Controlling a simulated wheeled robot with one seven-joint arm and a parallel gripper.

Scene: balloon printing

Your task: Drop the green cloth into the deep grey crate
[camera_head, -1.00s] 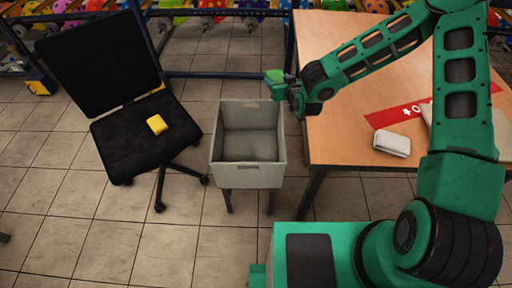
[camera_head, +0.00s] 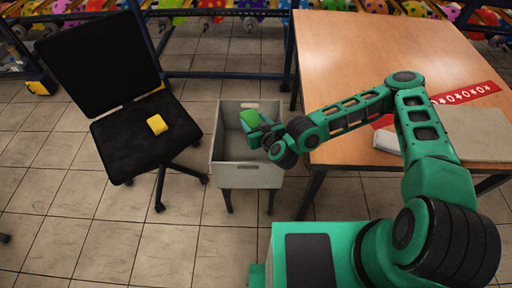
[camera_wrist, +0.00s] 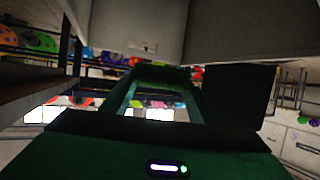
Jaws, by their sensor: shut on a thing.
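The deep grey crate (camera_head: 232,176) stands on legs between the chair and the table, its top open. My gripper (camera_head: 256,127) is over the crate's opening, reaching in from the right. It is shut on the green cloth (camera_head: 249,118), a small bright green piece at its tip. The cloth shows against the crate's inside; its exact height relative to the rim is hard to tell. In the wrist view, grey walls (camera_wrist: 225,30) fill the top, and the cloth is too dark to make out clearly.
A black chair (camera_head: 110,135) with a yellow cloth (camera_head: 157,124) on its seat stands left of the crate. A wooden table (camera_head: 340,50) is at the right, with a light grey folded cloth (camera_head: 386,142) and a red banner (camera_head: 465,92). A blue rack runs behind.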

